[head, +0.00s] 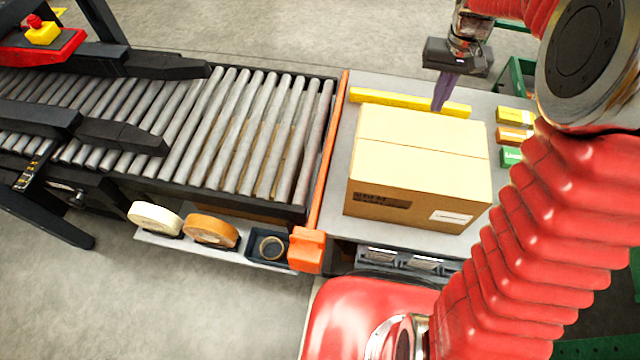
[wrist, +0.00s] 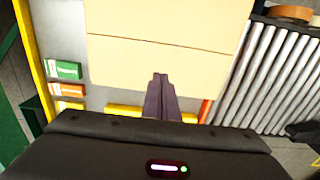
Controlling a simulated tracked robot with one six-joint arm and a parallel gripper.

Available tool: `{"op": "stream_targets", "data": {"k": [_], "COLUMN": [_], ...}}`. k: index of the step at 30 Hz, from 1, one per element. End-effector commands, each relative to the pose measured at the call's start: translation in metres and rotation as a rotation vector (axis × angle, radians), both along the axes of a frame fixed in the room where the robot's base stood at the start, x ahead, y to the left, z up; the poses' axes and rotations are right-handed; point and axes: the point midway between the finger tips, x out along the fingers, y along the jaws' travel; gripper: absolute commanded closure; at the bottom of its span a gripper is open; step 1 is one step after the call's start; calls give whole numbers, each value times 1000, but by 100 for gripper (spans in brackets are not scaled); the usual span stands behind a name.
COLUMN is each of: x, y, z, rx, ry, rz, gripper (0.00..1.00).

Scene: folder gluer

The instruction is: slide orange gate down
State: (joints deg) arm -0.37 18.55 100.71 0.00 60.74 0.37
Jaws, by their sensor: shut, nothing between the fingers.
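The orange gate (head: 329,150) is a long thin strip between the roller conveyor and the grey table. An orange block (head: 308,250) sits at its near end. In the wrist view a short piece of the gate (wrist: 206,110) shows beside the carton. My gripper (head: 439,106) is shut and empty, pointing down by the far edge of the carton, well to the right of the gate. In the wrist view its fingertips (wrist: 160,78) are together over the carton's edge. I cannot tell if they touch it.
A closed carton (head: 425,140) stands on the grey table (head: 385,84), with a yellow bar (head: 380,97) behind it. Small labelled boxes (head: 514,135) lie to the right. Rollers (head: 250,130) fill the left. Tape rolls (head: 210,230) lie on a front shelf.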

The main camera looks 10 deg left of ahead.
Motion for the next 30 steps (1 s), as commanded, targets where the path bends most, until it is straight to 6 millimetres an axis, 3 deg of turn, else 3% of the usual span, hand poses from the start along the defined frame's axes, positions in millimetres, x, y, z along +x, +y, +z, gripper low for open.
{"op": "stream_targets", "data": {"k": [7,13,30], "x": [-4,-23,-113], "y": [0,0,-2], "z": [6,30,99], "rx": [0,0,1], "ry": [-10,-51,-221], "rz": [0,0,0], "gripper": [85,71,71]}}
